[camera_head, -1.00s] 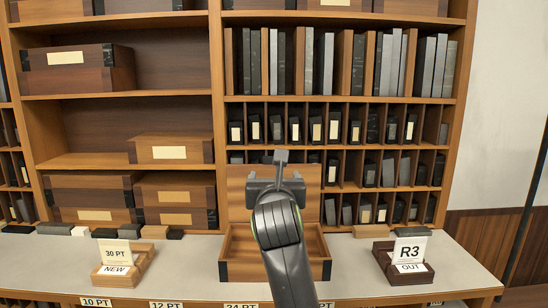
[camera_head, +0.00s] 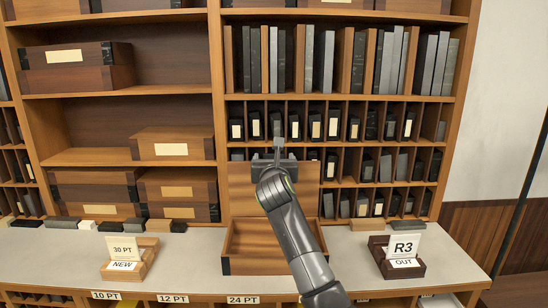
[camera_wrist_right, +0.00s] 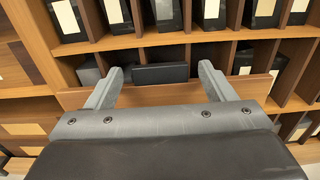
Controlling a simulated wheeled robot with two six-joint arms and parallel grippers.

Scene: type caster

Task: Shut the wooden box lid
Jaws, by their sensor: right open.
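The wooden box (camera_head: 262,265) stands on the counter in the middle of the head view, with dark corner pieces. Its lid (camera_head: 241,190) is raised upright at the back, against the shelf side. My right gripper (camera_head: 277,135) reaches up in front of the lid, its fingers pointing toward the shelf at about the height of the lid's top edge. In the right wrist view the gripper (camera_wrist_right: 160,80) has its two fingers spread apart with nothing between them. My right arm hides part of the box and lid. My left gripper is not seen.
A cubby shelf (camera_head: 340,98) full of dark blocks rises close behind the box. A wooden card holder marked NEW (camera_head: 130,264) stands at left and a darker one marked OUT (camera_head: 397,262) at right. The counter between them and the box is clear.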

